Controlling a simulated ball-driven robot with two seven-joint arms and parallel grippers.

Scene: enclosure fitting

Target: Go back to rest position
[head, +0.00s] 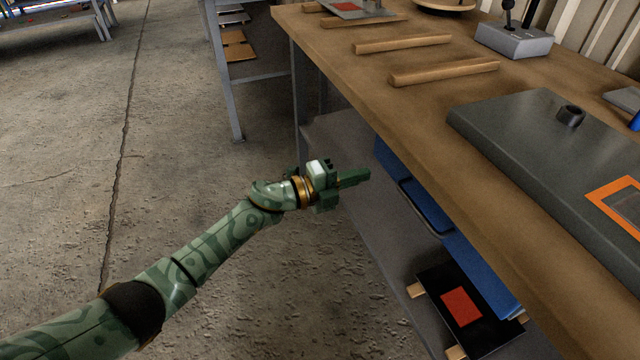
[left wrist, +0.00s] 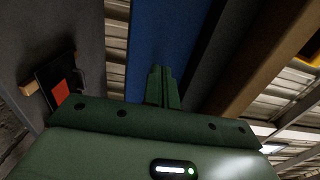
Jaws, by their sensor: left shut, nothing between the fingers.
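My left gripper (head: 355,177) is at the middle of the head view, in front of the workbench's front edge and below its top. Its fingers point right, toward the space under the bench top. In the left wrist view the two fingers (left wrist: 162,87) lie together, shut with nothing between them. They show in front of a blue surface (left wrist: 160,40); I cannot tell whether they touch it. My right gripper is in neither view.
The wooden workbench (head: 340,55) bears wooden bars (head: 445,72), a grey enclosure panel (head: 540,150) and a grey control box (head: 513,40). Below are blue bins (head: 428,208) and a black panel with a red patch (head: 490,322). The concrete floor (head: 190,150) at left is clear.

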